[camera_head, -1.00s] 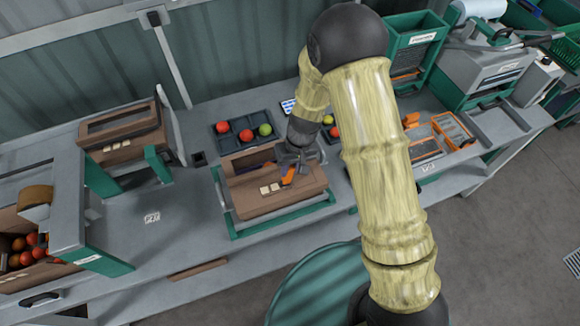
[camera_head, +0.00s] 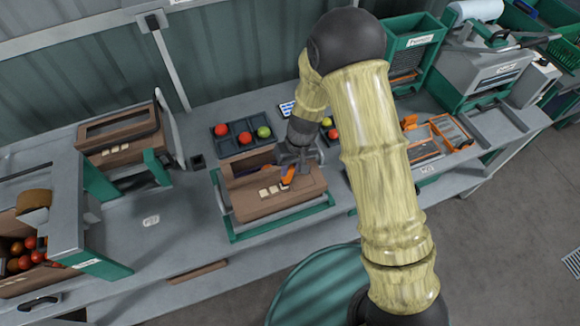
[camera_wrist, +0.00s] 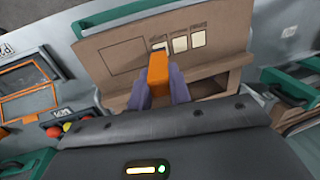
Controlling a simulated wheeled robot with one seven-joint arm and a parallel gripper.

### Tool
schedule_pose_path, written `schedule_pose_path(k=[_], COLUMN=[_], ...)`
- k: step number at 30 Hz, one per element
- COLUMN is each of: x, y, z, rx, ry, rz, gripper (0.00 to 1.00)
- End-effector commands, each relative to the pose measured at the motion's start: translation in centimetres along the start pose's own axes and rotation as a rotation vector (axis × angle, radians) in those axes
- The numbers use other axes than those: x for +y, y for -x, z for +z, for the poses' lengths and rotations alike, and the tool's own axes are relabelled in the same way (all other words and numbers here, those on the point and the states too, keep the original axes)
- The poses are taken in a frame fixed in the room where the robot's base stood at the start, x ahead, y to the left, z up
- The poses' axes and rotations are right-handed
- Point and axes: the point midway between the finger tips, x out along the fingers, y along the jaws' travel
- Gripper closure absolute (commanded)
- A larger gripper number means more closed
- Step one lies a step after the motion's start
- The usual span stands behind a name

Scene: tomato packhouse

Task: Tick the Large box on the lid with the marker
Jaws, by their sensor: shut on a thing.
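My gripper (camera_wrist: 158,82) is shut on an orange marker (camera_wrist: 158,68), which also shows in the head view (camera_head: 288,174). The marker points at the brown carton lid (camera_wrist: 120,60), whose slanted face also shows in the head view (camera_head: 300,200). Three cream tick boxes sit in a row on the lid: left (camera_wrist: 160,46), middle (camera_wrist: 180,45) and right (camera_wrist: 198,38) in the wrist view. The marker's end is at the left one, partly covering it. Whether the tip touches is unclear. Small labels above the boxes are too blurred to read. I see no clear tick mark.
The carton stands in a green frame (camera_head: 238,236) on the grey bench. A dark tray (camera_head: 228,152) with tomatoes lies behind it. Another carton (camera_head: 118,140) stands to the left. Orange-edged bins (camera_head: 455,131) are to the right. Bench left of the frame is mostly clear.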

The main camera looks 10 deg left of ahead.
Motion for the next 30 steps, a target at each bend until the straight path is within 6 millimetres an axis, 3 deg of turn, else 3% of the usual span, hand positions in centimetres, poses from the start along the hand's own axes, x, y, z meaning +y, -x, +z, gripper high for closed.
schedule_pose_path(k=[22, 30], x=[-0.8, -1.1], y=[-0.2, 1.4], z=[0.8, 0.8], rx=[-0.002, -0.001], ry=[0.0, 0.001], rz=[-0.001, -0.001], gripper=[1.0, 1.0])
